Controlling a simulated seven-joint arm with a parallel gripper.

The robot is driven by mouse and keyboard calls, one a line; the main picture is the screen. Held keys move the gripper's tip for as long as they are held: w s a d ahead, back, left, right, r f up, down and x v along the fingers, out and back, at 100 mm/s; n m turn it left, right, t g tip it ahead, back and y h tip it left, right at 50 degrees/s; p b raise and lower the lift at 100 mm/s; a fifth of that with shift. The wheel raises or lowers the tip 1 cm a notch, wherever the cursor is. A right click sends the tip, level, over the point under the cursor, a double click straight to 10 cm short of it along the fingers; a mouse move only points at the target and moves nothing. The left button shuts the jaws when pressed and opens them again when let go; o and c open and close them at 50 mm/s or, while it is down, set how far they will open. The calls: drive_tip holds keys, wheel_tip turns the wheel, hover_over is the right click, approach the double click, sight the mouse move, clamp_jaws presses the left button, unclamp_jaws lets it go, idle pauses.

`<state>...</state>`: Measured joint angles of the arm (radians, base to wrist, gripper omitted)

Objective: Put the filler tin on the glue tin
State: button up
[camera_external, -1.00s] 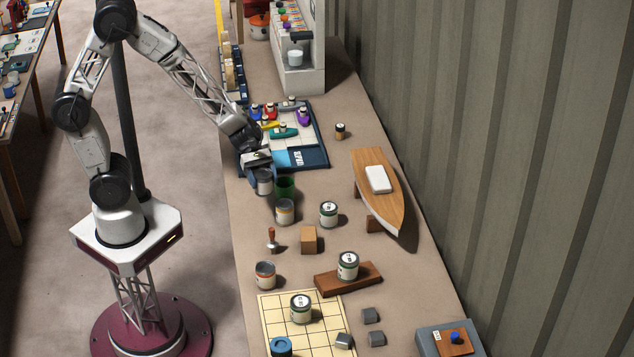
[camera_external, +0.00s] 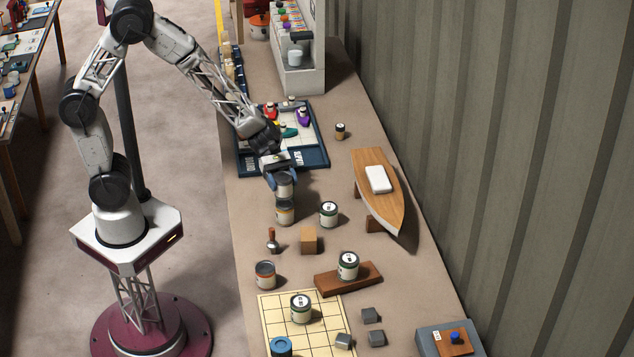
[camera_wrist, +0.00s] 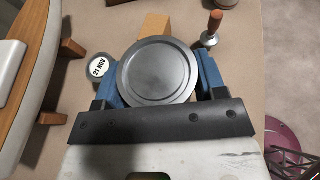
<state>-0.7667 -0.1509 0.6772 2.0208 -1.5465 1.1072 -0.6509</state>
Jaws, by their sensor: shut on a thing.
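My gripper (camera_external: 282,181) is shut on a grey-lidded tin (camera_external: 285,188), which I take to be the filler tin; its round lid fills the middle of the wrist view (camera_wrist: 157,70) between the blue fingers. The held tin is upright. Directly below it in the external view stands a tin with an orange-yellow band (camera_external: 285,215), perhaps the glue tin; its label is too small to read. Its top is hidden by the held tin, and I cannot tell whether the two touch. In the wrist view it is hidden under the held tin.
A white-labelled tin (camera_external: 328,214) stands close on the right; its lid reads 21 NOV (camera_wrist: 98,68). A wooden block (camera_external: 309,240) and a wooden-handled tool (camera_external: 272,241) stand in front. The boat model (camera_external: 380,190) is further right. An orange-banded tin (camera_external: 265,275) stands nearer the camera.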

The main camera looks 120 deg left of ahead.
sight(288, 198)
drive_tip(key=shift+f, duration=1.75)
drive_tip(key=shift+f, duration=0.15)
drive_tip(key=o, duration=1.2)
drive_tip(key=v, duration=0.7)
drive_tip(key=shift+s+a+r, duration=0.15)
drive_tip(key=shift+a+r, duration=0.05)
drive_tip(key=shift+r, duration=0.05)
drive_tip(key=shift+d, duration=0.1)
